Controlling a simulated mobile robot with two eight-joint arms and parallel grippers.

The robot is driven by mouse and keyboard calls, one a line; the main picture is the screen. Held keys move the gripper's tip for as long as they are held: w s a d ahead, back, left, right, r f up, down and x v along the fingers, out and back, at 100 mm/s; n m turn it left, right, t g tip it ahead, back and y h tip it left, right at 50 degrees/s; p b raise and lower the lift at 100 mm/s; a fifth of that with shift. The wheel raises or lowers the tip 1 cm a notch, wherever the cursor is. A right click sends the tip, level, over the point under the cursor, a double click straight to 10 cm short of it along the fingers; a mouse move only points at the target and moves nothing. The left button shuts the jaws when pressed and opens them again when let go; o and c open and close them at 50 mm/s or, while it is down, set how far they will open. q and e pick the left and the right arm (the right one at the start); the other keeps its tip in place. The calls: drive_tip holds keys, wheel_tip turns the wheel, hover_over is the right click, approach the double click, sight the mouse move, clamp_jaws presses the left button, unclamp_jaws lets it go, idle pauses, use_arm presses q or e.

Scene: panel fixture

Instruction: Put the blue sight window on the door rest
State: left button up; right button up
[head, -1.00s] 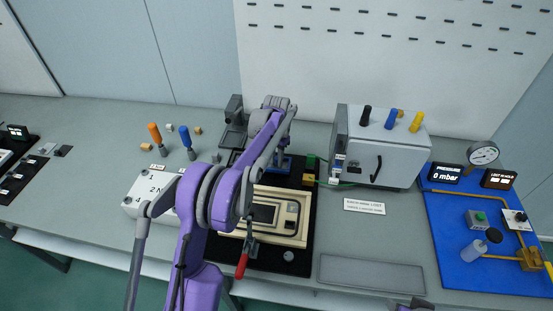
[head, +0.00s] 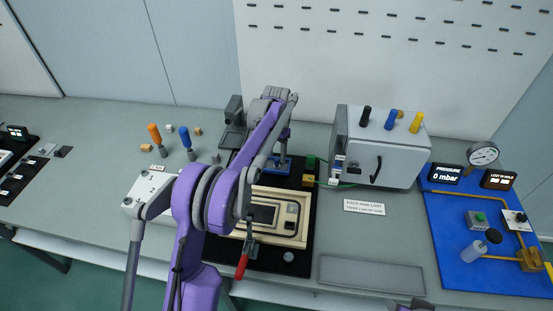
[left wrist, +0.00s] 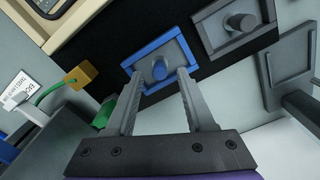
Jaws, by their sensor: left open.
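The blue sight window (left wrist: 150,54) is a rectangular blue plate with a round knob in its middle, lying at the edge of the black mat. In the head view it shows as a small blue patch (head: 285,164) below my left wrist. My left gripper (left wrist: 160,76) is open, with its fingertips close to the window on either side of the knob. I cannot tell whether they touch it. In the head view the arm partly hides this gripper. I cannot tell for certain which thing is the door rest. My right gripper does not show clearly.
A grey plate with a knob (left wrist: 238,22) lies beside the blue one. A beige panel (head: 297,231) with a red-handled lever sits on the black mat. A grey cabinet (head: 350,170) and a flat grey tray (head: 372,274) stand to the right.

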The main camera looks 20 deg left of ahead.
sight(276, 159)
use_arm(q)
wheel_tip(276, 159, up, 9)
drive_tip(key=shift+f, duration=0.1)
idle(0.4)
